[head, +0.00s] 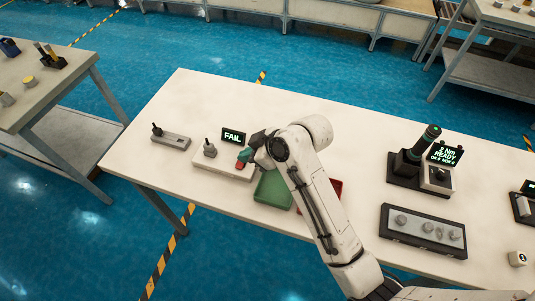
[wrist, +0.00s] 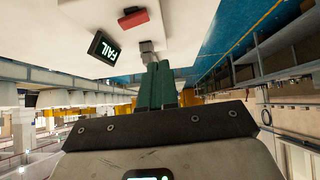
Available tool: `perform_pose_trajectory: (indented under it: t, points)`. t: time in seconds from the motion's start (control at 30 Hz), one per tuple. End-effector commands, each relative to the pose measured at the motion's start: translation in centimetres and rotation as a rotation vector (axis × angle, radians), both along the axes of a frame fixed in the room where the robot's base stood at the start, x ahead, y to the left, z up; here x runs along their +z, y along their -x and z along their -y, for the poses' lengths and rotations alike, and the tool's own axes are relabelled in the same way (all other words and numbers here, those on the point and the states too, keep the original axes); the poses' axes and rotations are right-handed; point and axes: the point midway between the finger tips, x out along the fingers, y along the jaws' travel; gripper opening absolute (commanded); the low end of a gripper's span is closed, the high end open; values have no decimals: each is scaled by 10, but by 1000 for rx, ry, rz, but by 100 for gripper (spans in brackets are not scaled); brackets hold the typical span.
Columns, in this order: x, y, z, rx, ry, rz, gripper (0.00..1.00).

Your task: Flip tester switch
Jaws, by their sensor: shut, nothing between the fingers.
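The tester is a low white box (head: 222,168) on the white table, with a small black display (head: 233,136) reading FAIL. The display also shows in the wrist view (wrist: 103,47). A short dark-topped post (head: 210,148) stands at the tester's left.
A grey fixture (head: 171,140) with a dark handle lies left of the tester. A green tray (head: 272,190) and a red tray (head: 334,188), partly behind my arm, lie to the right. Further right are a black READY device (head: 408,166) and a dark tray (head: 392,237) of round parts.

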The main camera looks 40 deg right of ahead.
Motion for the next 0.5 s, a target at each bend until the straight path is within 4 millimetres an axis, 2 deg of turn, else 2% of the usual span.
perform_pose_trajectory:
  t: [0.3,0.5]
  points:
    - [36,35,17,-3,0,3,0]
    - [48,46,21,-1,-1,0,0]
